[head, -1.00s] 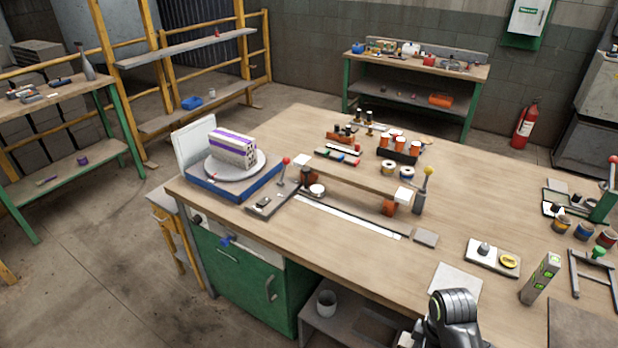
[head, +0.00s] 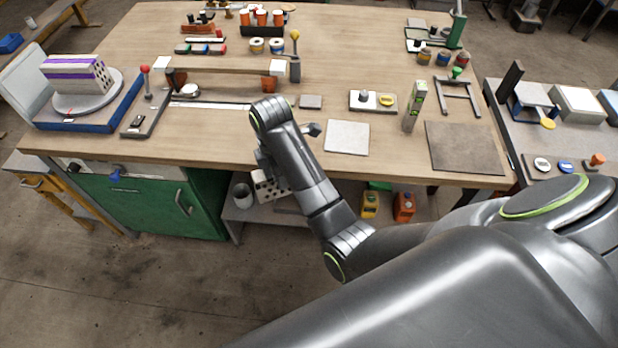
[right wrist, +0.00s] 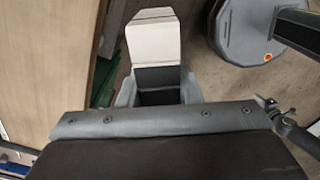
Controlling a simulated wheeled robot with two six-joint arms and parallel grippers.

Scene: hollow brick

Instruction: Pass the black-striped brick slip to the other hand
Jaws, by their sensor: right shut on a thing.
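A cream block with a dark band, which looks like the black-striped brick slip (right wrist: 153,38), sits between the fingers of my right gripper (right wrist: 158,88) in the right wrist view. That gripper is shut on it. In the head view my right gripper (head: 266,160) is at the workbench's front edge, mostly hidden by its own arm. A pale piece with dark holes shows just below it; I cannot tell whether it is the held piece or lies on the shelf. My left gripper is not in view.
A purple-striped hollow brick (head: 75,73) sits on a round turntable (head: 90,102) at the workbench's left. A bare white tile (head: 347,137) and a dark mat (head: 463,148) lie near its front edge. A side table (head: 560,140) stands at the right.

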